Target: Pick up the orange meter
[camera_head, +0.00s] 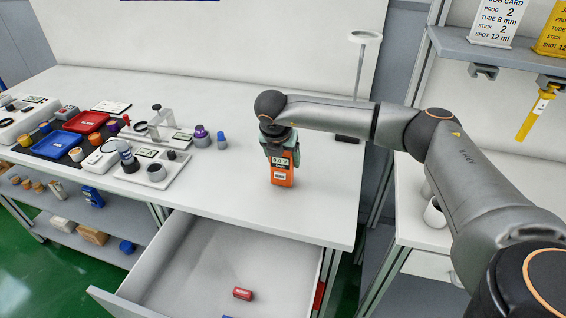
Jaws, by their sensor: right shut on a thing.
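The orange meter (282,175) stands upright on the white bench, or just above it; I cannot tell whether its base touches. It has a small pale display and a white label on its front. My right gripper (279,156) comes down on it from above and is shut on its upper part. The gripper's dark wrist hides the meter's top. My left gripper is not in view.
Red (86,122) and blue (62,144) trays and bottles stand at the left. A ring stand (360,70) rises behind. The bench right of the meter is clear.

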